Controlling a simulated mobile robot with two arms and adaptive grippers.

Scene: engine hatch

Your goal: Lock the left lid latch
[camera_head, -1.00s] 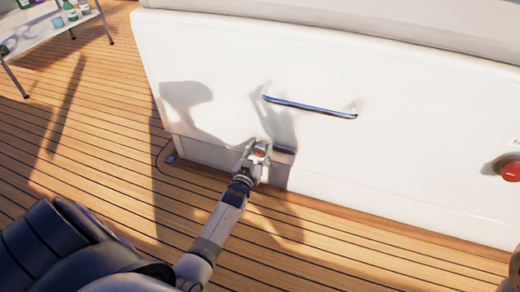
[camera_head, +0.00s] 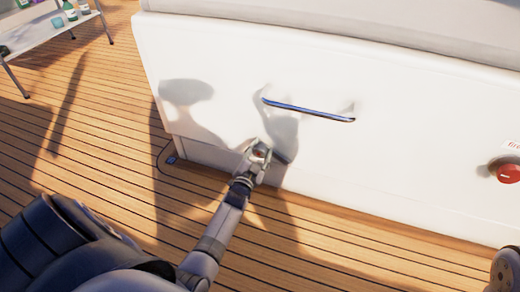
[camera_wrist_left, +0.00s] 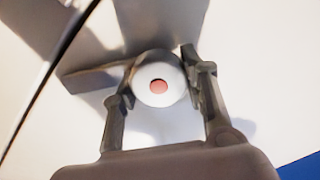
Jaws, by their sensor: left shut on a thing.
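The left lid latch shows in the left wrist view as a round pale knob (camera_wrist_left: 171,94) with a red centre, and a grey lever-like piece reaches out to its left. It sits low on the white hatch lid (camera_head: 400,150). My left gripper (camera_head: 258,152) is at the latch, near the lid's lower edge. In the left wrist view the gripper (camera_wrist_left: 160,92) has one finger on each side of the knob and is shut on it. The gripper covers most of the latch in the head view. My right gripper is not in view.
A blue-lit handle (camera_head: 308,110) crosses the lid above my left gripper. A red button (camera_head: 505,170) is on the lid at the right edge. A table (camera_head: 40,38) with small bottles stands at the top left. The wooden deck (camera_head: 110,150) at the left is clear.

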